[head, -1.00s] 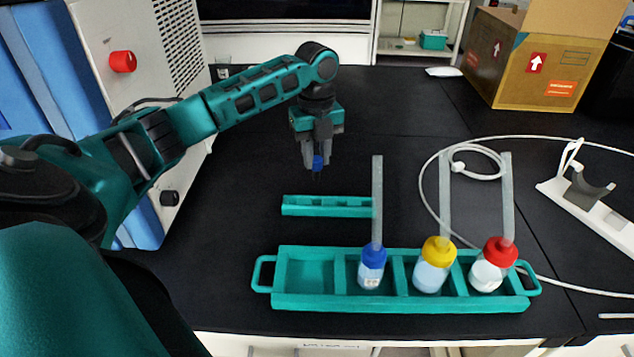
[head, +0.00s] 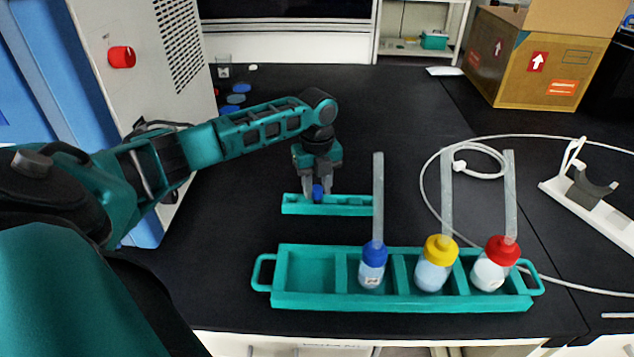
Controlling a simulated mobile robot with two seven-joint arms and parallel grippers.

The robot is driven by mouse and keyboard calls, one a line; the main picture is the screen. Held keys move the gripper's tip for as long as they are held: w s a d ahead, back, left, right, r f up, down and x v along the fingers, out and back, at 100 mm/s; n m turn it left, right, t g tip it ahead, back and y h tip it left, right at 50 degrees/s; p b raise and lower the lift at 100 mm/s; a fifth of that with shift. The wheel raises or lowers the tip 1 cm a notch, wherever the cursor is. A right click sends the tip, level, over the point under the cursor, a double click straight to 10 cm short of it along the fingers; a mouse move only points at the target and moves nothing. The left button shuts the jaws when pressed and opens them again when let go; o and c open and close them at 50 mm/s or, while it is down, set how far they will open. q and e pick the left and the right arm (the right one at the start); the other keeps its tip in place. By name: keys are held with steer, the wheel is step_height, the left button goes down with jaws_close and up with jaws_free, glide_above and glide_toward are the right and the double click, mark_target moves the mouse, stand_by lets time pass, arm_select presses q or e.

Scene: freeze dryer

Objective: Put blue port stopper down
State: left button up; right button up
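The blue port stopper (head: 318,193) is at the small teal rack (head: 350,208), over its left-middle part, and appears upright. The rack lies on the black bench behind the bottle tray. My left gripper (head: 319,190) points straight down over the rack. Its fingers look spread, one on each side of the stopper, with gaps visible. The stopper's lower end is hidden in the rack. My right gripper is not in view.
A teal tray (head: 400,302) in front holds bottles with blue (head: 374,254), yellow (head: 440,250) and red (head: 502,251) caps, each with a tall tube. A white cable loops at the right. A cardboard box (head: 525,68) stands behind. The bench's middle is clear.

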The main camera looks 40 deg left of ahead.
mark_target(317, 189)
arm_select(q)
steer(key=shift+o, duration=1.4)
steer(key=shift+r, duration=0.1)
step_height(317, 189, up, 12)
steer(key=p, duration=0.1)
